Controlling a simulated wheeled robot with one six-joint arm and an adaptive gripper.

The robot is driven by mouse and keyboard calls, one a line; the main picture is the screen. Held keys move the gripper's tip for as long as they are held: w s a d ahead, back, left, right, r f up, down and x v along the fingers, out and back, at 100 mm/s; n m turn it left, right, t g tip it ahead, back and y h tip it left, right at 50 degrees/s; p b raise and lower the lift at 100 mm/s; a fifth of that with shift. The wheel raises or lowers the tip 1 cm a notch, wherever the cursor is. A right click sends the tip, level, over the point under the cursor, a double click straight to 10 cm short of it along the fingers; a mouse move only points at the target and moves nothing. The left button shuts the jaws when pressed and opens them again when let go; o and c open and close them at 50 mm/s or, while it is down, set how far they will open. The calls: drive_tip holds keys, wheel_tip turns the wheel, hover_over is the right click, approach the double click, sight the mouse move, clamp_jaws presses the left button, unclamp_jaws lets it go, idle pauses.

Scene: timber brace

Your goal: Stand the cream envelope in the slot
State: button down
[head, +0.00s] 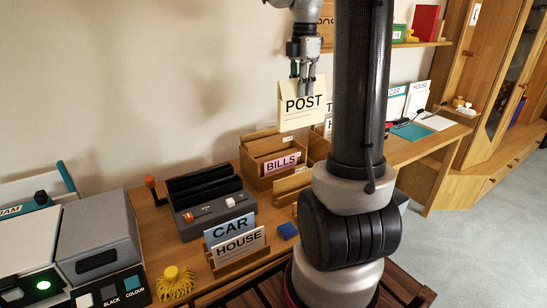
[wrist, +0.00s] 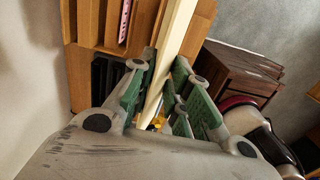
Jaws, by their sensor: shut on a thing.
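My gripper (head: 303,74) is shut on the top edge of the cream envelope (head: 301,112), which is marked POST. The envelope hangs roughly upright in the air, above and behind the wooden sorter (head: 258,178). In the wrist view the envelope (wrist: 178,38) shows edge-on between the green finger pads of my gripper (wrist: 160,88). A pink BILLS card (head: 281,163) stands in the sorter. An empty-looking compartment (head: 262,143) shows behind it. The wooden sorter also shows at the upper left of the wrist view (wrist: 88,30). My arm hides part of the area to its right.
Blue CAR and white HOUSE cards (head: 238,247) stand in a wooden holder at the front. A dark device with slots (head: 205,195) is left of the sorter. A blue block (head: 288,230) lies nearby. A shelf (head: 415,44) is at the upper right.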

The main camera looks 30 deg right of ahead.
idle(0.4)
drive_tip(key=shift+w+a+f, duration=0.15)
drive_tip(key=shift+w+f, duration=0.05)
drive_tip(key=shift+f, duration=0.3)
drive_tip(key=w+d+f, duration=0.1)
drive_tip(key=w+f, duration=0.2)
drive_tip(key=w, duration=0.8)
drive_tip(key=w+f, duration=0.3)
drive_tip(key=w, duration=0.9)
drive_tip(key=shift+w+d+f, duration=0.25)
drive_tip(key=shift+d+f, duration=0.05)
drive_tip(key=shift+d, duration=0.1)
drive_tip(key=shift+f, duration=0.1)
